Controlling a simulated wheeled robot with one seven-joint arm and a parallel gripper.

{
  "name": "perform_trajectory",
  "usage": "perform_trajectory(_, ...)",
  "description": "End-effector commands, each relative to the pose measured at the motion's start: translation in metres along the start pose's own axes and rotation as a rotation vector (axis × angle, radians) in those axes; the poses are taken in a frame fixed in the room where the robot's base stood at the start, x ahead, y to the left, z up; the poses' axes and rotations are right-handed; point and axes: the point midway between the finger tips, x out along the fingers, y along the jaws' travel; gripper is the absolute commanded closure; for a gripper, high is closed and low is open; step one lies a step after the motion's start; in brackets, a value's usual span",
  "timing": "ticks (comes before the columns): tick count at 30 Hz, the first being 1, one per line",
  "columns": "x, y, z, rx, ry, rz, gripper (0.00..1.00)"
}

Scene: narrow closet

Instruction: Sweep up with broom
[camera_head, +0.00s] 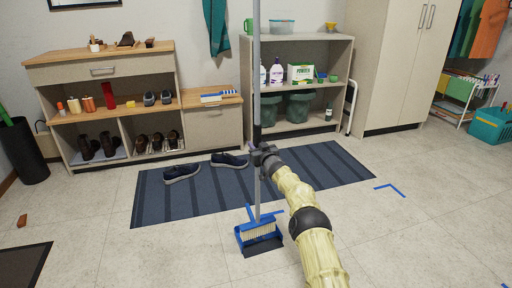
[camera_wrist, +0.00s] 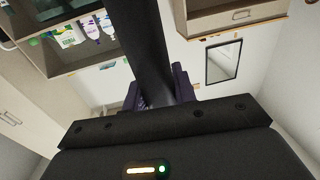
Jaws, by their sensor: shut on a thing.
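The broom (camera_head: 257,80) stands upright with a long grey handle and a dark grip section. Its pale bristle head (camera_head: 258,231) sits in or against a blue dustpan (camera_head: 243,236) on the tiled floor. My gripper (camera_head: 263,153) is shut around the handle at mid height. In the wrist view the dark handle (camera_wrist: 155,50) runs up from between the fingers of my gripper (camera_wrist: 160,92). I cannot tell whether the bristles touch the pan. No loose dirt is clear to see.
A striped blue rug (camera_head: 310,172) lies behind the broom, with two dark shoes (camera_head: 182,172) on its left part. A shoe cabinet (camera_head: 110,75) and a shelf unit (camera_head: 330,60) stand along the wall. Blue corner tape (camera_head: 391,188) marks the floor at right, where the floor is clear.

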Motion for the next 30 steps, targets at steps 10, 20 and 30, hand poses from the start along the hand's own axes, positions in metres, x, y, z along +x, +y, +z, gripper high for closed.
perform_trajectory(10,-0.004,0.002,0.001,0.006,0.003,0.000,1.00)
perform_trajectory(20,-0.021,0.002,0.001,0.005,0.002,0.000,1.00)
perform_trajectory(30,-0.049,0.000,0.000,0.000,0.002,0.000,1.00)
